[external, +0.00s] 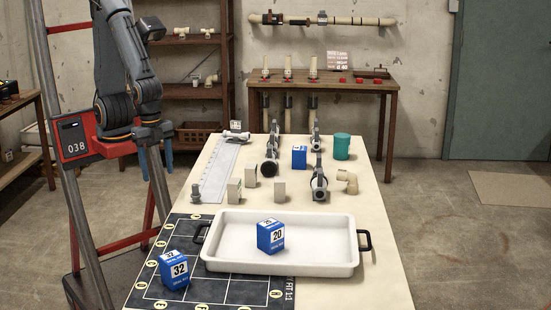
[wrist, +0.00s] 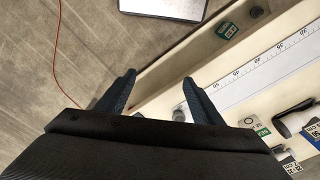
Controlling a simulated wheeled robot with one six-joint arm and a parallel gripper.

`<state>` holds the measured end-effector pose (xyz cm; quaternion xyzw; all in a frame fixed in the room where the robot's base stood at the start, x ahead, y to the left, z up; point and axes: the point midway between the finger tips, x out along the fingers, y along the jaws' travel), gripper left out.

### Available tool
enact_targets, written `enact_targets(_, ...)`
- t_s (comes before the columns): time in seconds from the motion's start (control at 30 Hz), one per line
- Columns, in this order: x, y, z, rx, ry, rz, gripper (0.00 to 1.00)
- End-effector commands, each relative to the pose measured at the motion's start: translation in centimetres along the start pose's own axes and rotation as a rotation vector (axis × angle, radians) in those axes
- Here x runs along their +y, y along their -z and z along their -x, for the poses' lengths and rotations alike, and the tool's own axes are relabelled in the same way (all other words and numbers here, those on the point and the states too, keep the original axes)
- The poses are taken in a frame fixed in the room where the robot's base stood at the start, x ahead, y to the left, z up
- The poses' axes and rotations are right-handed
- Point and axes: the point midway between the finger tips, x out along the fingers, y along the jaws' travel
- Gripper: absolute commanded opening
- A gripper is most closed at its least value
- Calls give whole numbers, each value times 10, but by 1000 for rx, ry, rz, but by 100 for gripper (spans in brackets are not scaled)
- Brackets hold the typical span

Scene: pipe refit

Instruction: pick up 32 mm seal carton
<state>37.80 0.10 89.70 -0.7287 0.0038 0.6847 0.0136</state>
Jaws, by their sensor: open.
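The 32 mm seal carton (external: 174,270) is a blue box with white labels reading 32. It stands on the dark gridded mat (external: 205,290) at the table's front left corner, apart from the white tray. I cannot make it out in the wrist view. My gripper (wrist: 159,79) is open, with two dark fingers spread and nothing between them. It hangs over the table's edge, with floor and pale tabletop below. In the external view my arm is at the left, and its fingers cannot be made out.
A white tray (external: 330,266) with black handles holds a blue 20 carton (external: 270,236). Another blue carton (external: 299,157), a teal cylinder (external: 341,146), valves, grey blocks and a long ruler (external: 217,166) lie farther back. The ruler also shows in the wrist view (wrist: 265,75).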

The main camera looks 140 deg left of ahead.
Motion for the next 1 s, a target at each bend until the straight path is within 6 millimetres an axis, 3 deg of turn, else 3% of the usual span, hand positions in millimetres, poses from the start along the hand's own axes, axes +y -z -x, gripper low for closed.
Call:
enact_targets(0.03,0,-2,19,6,-1,1,61)
enact_targets(0.2,0,-2,52,33,-4,6,61)
enact_targets(0.47,-1,2,100,75,-13,23,61)
enact_targets(0.7,-8,18,133,125,-37,75,61)
enact_targets(0.83,-28,50,131,178,-61,174,61)
enact_targets(1.0,-82,95,96,253,-53,347,61)
